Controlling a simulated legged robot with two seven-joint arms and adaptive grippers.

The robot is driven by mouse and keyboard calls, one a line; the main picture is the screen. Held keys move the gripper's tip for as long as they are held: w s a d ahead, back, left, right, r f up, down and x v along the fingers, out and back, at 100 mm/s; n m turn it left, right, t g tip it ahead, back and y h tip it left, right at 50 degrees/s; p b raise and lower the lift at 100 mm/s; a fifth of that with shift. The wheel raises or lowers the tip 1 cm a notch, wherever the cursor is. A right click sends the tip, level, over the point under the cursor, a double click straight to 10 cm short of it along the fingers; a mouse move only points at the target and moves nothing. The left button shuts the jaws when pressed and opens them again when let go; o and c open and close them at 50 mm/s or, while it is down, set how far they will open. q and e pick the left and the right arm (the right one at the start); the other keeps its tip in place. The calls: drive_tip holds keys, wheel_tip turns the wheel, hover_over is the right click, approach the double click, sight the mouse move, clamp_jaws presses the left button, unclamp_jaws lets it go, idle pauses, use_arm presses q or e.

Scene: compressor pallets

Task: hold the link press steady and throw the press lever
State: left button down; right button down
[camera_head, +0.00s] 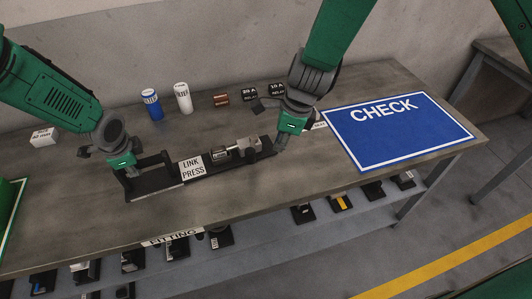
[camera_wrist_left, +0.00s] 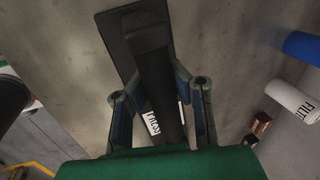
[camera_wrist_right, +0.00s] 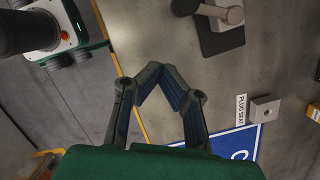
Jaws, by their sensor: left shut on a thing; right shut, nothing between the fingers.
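The link press (camera_head: 192,168) is a long black base with a white LINK PRESS label, lying on the workbench. A black bar handle (camera_head: 153,160) stands at its left end. My left gripper (camera_head: 128,168) is shut on this handle; the bar (camera_wrist_left: 155,70) runs between its fingers in the left wrist view. Grey metal press parts (camera_head: 234,150) sit on the right half. The grey lever (camera_wrist_right: 228,15) shows above the base's end in the right wrist view. My right gripper (camera_wrist_right: 167,82) is shut and empty, apart from the lever, beside the press's right end.
A blue CHECK mat (camera_head: 395,130) covers the bench's right side. A blue can (camera_head: 151,105), a white can (camera_head: 183,98), a copper part (camera_head: 221,99) and black relays (camera_head: 249,96) stand behind the press. Several parts lie on the lower shelf (camera_head: 270,230). The front bench strip is clear.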

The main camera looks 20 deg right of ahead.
use_arm(q)
drive_tip(key=shift+s+f, duration=0.3)
use_arm(e)
drive_tip(key=shift+v, duration=1.75)
drive_tip(key=shift+s, duration=0.1)
